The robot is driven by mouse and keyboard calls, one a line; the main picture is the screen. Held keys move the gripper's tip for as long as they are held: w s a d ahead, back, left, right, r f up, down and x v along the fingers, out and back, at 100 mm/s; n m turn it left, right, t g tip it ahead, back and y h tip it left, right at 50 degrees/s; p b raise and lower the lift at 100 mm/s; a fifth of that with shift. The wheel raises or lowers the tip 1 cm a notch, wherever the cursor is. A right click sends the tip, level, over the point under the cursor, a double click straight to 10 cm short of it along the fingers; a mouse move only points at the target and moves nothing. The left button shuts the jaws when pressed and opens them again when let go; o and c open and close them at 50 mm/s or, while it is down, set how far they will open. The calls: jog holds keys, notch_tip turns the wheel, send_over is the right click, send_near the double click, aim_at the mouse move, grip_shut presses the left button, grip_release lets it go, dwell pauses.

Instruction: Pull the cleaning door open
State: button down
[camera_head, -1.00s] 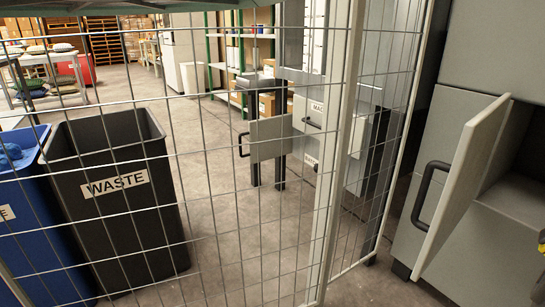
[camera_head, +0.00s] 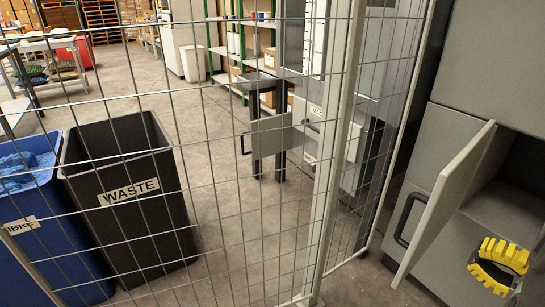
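A light grey cabinet door (camera_head: 448,200) stands ajar on a grey cabinet (camera_head: 450,135) at the right of the head view. A black bar handle (camera_head: 402,222) is on its left, outer face. To the right of the door, the open compartment (camera_head: 508,205) shows, with a dark interior and a bare grey bottom. My gripper (camera_head: 497,266), with yellow ridged fingers and black parts, is at the lower right, in front of the cabinet. It is to the right of the door and looks apart from it. Its fingers are seen from above, and their gap is unclear.
A wire mesh fence (camera_head: 344,140) with pale posts crosses the view left of the cabinet. Behind it stand a black WASTE bin (camera_head: 130,200) and a blue bin (camera_head: 45,225) with blue fill. A grey machine (camera_head: 270,135) and shelves are farther back. Floor (camera_head: 230,210) between is clear.

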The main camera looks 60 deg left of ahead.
jog(key=shift+s+a+p, duration=0.15)
jog(key=shift+a+p, duration=0.45)
jog(key=shift+a, duration=0.8)
jog(key=shift+s+a+p, duration=0.15)
jog(key=shift+a+p, duration=0.4)
jog(key=shift+a, duration=0.9)
jog(key=shift+s+a+p, duration=0.15)
jog(key=shift+a+p, duration=0.45)
jog(key=shift+a, duration=0.8)
jog(key=a+m+t+p, duration=0.1)
jog(key=a+t, duration=0.3)
jog(key=a, duration=0.5)
jog(key=shift+s+a+m, duration=0.15)
jog(key=shift+s+m, duration=0.2)
jog(key=shift+m, duration=0.45)
send_near(427, 225)
jog(key=a, duration=0.1)
jog(key=s+a, duration=0.2)
jog(key=shift+a+r, duration=0.2)
jog(key=shift+a, duration=0.1)
